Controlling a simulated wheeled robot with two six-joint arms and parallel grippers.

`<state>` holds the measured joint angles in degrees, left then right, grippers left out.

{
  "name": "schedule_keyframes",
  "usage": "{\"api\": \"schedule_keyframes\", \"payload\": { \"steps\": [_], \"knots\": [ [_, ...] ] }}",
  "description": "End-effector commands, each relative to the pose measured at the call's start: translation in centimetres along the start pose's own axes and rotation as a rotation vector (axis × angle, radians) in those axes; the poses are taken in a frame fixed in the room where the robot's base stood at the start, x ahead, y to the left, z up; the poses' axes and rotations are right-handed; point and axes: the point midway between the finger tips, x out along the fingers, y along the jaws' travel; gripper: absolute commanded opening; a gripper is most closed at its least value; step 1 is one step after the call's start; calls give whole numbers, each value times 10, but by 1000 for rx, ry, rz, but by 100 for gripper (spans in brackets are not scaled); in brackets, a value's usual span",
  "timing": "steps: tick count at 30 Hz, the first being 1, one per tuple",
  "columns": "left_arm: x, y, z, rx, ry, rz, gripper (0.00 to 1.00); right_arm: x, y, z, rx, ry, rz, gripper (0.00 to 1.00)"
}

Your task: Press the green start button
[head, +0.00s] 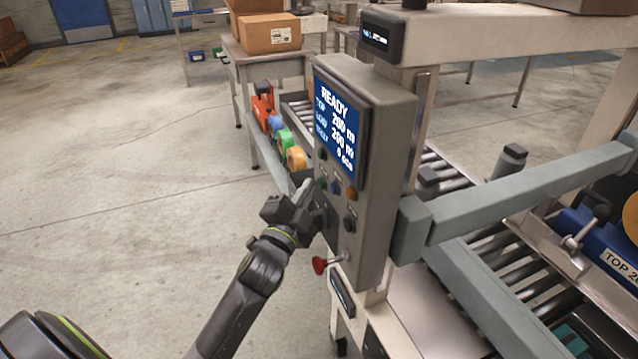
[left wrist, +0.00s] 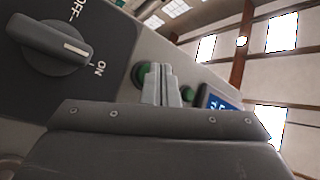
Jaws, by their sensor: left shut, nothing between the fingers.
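The grey control panel (head: 376,120) stands upright with a lit READY screen (head: 337,125). Two green buttons show below the screen, an upper one (head: 322,154) and a lower one (head: 321,185). My left gripper (head: 306,187) is shut and empty, its tips at the panel's face beside the lower green button. In the left wrist view, the shut fingers (left wrist: 162,84) stand in front of a green button (left wrist: 139,75) and hide part of it. A second green button (left wrist: 188,93) is to their right. I cannot tell whether the tips touch. My right gripper is out of view.
An OFF/ON rotary switch (left wrist: 50,45) shows in the wrist view. A roller conveyor (head: 510,285) lies right; the floor at left is clear.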

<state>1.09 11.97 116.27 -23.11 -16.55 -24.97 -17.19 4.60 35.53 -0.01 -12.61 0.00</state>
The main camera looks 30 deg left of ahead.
Motion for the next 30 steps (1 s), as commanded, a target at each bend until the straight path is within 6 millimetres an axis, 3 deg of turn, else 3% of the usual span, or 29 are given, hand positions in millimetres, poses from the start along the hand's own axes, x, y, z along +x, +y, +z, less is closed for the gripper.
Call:
{"api": "schedule_keyframes", "payload": {
  "steps": [30],
  "knots": [
    [5,3,-4,1,1,-1,0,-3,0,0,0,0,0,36]
  ]
}}
